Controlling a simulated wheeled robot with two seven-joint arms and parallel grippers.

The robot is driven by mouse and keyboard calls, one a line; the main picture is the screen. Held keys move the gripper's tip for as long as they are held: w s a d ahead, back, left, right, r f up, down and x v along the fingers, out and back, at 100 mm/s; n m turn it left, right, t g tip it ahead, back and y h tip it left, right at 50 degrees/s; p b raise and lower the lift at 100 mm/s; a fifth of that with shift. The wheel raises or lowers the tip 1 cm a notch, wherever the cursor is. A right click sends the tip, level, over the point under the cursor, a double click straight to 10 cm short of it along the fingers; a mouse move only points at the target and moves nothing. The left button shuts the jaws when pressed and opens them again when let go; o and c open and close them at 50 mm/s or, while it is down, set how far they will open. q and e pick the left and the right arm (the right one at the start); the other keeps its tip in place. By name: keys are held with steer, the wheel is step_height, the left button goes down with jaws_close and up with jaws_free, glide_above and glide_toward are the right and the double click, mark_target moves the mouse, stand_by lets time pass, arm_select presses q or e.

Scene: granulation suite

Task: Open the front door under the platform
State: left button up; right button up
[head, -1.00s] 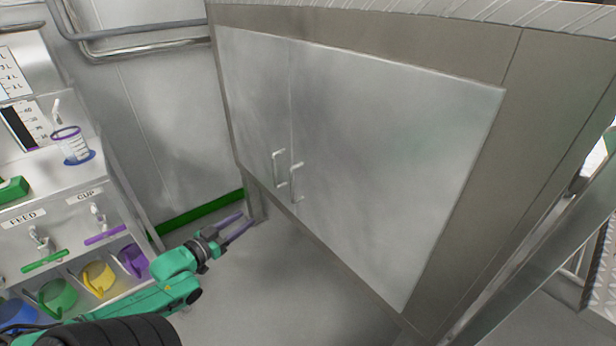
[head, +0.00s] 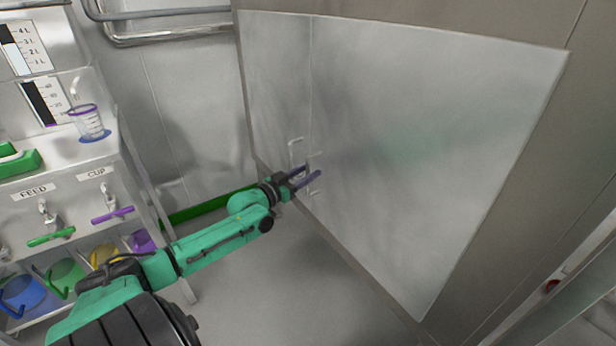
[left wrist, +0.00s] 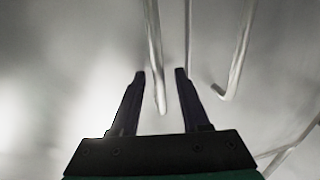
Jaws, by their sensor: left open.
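The front door under the platform has two pale metal panels, a narrow left one (head: 270,90) and a wide right one (head: 430,150); both look closed. In the left wrist view, a handle bar (left wrist: 154,50) reaches between the open fingers (left wrist: 160,74), apart from both; contact is not visible. A second handle (left wrist: 238,55) lies to the right. My right gripper is out of view.
A metal dispensing stand (head: 60,180) with labels, taps and coloured jugs stands at the left. A measuring cup (head: 88,122) sits on it. Pipes (head: 170,30) run along the back wall. The grey floor (head: 270,290) before the doors is clear.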

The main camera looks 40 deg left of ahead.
arm_select(q)
steer(key=shift+w, duration=0.25)
jaws_close()
stand_by(1.3)
